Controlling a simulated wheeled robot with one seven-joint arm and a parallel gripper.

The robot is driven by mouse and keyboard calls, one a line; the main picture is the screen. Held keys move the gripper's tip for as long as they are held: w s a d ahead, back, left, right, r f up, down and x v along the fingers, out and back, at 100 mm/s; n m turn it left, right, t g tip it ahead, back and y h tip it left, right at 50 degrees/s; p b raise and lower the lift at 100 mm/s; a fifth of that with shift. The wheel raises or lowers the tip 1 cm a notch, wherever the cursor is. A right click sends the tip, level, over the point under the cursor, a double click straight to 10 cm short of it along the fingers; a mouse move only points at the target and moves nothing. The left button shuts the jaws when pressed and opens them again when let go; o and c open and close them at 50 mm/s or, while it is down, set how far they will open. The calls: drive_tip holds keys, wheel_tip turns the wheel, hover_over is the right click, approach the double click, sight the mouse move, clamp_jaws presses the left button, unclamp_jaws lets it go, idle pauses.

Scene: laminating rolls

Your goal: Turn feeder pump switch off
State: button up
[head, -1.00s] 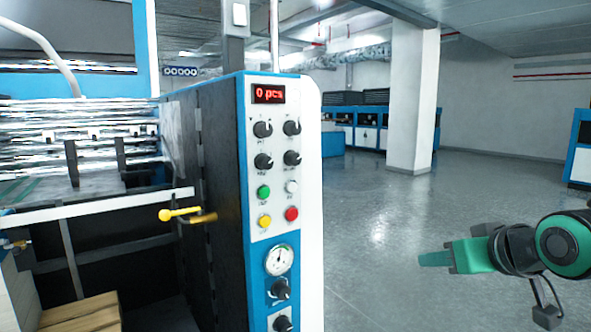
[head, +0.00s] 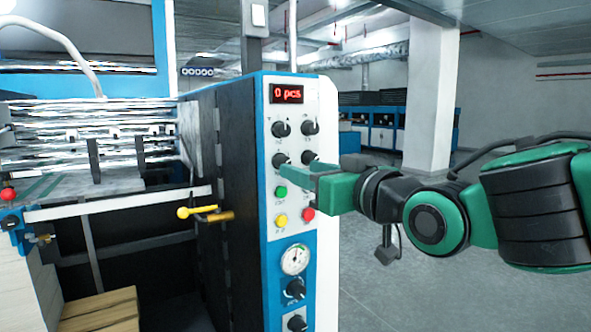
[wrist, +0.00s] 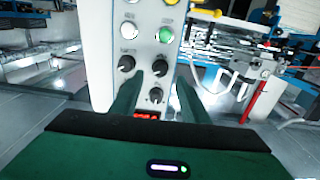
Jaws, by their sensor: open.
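The control panel (head: 291,221) bears several black rotary knobs under a red "0 pcs" display; their labels are too small to read, so I cannot tell which is the feeder pump switch. The upper left knob (head: 281,130), upper right knob (head: 309,128), lower left knob (head: 279,159) and lower right knob (head: 308,156) form two rows. My gripper (head: 312,170) is open and empty in front of the panel. In the wrist view the panel appears upside down, and the lower left knob (wrist: 160,67) shows between the fingertips (wrist: 160,74). Contact is not visible.
Green (head: 281,192), yellow (head: 281,221) and red (head: 308,214) buttons lie below the knobs. Lower down are a pressure gauge (head: 294,259) and two more black knobs. A yellow lever (head: 197,211) sticks out to the left. Open floor (head: 375,300) lies to the right.

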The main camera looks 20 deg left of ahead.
sight(282, 162)
drive_tip(key=shift+x, duration=2.8)
